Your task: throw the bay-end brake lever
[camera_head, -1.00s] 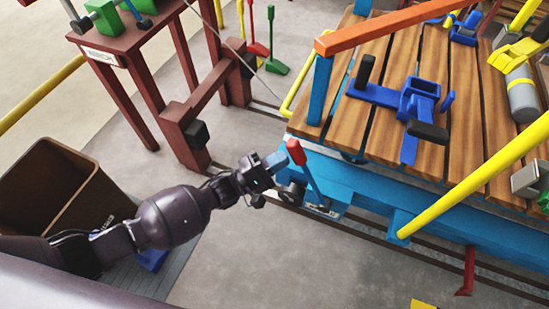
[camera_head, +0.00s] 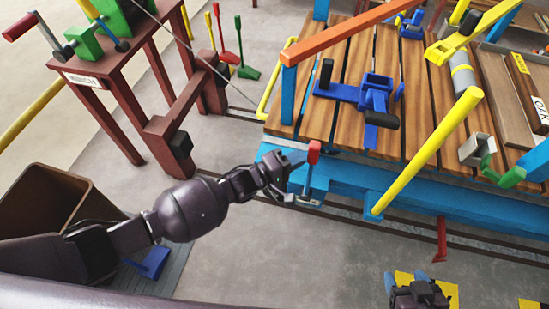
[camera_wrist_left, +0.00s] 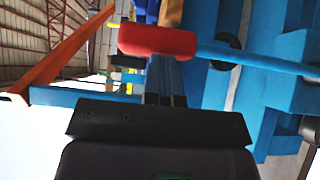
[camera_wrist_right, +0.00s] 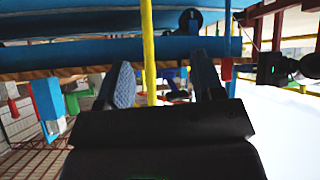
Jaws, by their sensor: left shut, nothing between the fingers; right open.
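The brake lever has a red grip (camera_head: 313,152) on a blue shaft (camera_head: 308,183) at the left end of the blue bay platform. It leans slightly right in the head view. My left gripper (camera_head: 289,164) is shut and empty, with its fingertips close against the lever's left side near the grip. In the left wrist view the red grip (camera_wrist_left: 157,40) lies across the shut fingertips (camera_wrist_left: 165,72); I cannot tell whether they touch. My right gripper (camera_head: 405,281) is low at the bottom right, open, well away from the lever. Its parted fingers show in the right wrist view (camera_wrist_right: 165,88).
The plank-topped platform (camera_head: 345,100) carries blue clamps and a yellow bar (camera_head: 430,148). A red winch stand (camera_head: 110,75) stands at the left, with several coloured floor levers (camera_head: 245,68) behind. A brown bin (camera_head: 55,210) sits lower left.

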